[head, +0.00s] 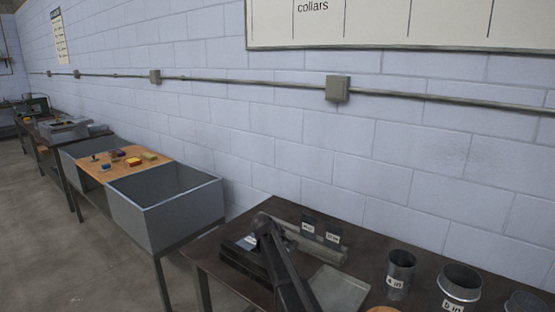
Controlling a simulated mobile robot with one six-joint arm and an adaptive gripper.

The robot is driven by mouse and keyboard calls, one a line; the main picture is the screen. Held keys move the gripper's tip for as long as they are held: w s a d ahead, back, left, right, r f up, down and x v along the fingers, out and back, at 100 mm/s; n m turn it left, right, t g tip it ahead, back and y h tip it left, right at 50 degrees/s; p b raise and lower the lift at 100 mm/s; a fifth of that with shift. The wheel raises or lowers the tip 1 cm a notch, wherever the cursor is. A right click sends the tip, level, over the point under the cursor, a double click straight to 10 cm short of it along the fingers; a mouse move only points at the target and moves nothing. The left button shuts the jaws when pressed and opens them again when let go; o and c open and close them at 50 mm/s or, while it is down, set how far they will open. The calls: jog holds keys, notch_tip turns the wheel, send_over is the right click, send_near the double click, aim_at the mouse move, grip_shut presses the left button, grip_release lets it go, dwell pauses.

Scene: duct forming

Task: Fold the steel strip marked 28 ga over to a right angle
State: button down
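Two small dark upright plates, the left one (308,226) and the right one (333,233), stand side by side at a grey metal bar on the dark bench (285,212). Each carries a white label too small to read surely. A dark block (240,262) with a small pale label lies left of them. I cannot tell which piece is the strip marked 28 ga, or whether any strip is bent. A dark jointed arm, which looks like mine, reaches in from the bottom edge and covers part of this spot. I cannot make out my gripper's fingers.
A flat grey plate (340,290) lies in front of the bar. Metal collars, one (400,268) labelled 4 in and one (458,284) labelled 5 in, stand to the right. A grey open bin (165,215) and a wooden board (120,171) with small coloured items are left.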

jog(key=shift+w+d+f, duration=0.1)
jog(key=shift+f, duration=0.05)
jog(key=shift+b+x, duration=0.85)
jog(key=shift+f, duration=0.2)
jog(key=shift+w+d+f+b, duration=0.1)
jog(key=shift+w+f+b, duration=0.05)
jog(key=shift+f+b, duration=0.35)
jog(key=shift+w+d+f+b, duration=0.15)
jog(key=shift+f+b, duration=0.3)
jog(key=shift+b, duration=0.05)
jog(key=shift+f, duration=0.1)
jog(key=shift+w+d+f+b, duration=0.1)
jog(key=shift+w+f+b, duration=0.05)
jog(key=shift+f+b, duration=0.8)
jog(key=shift+f, duration=0.15)
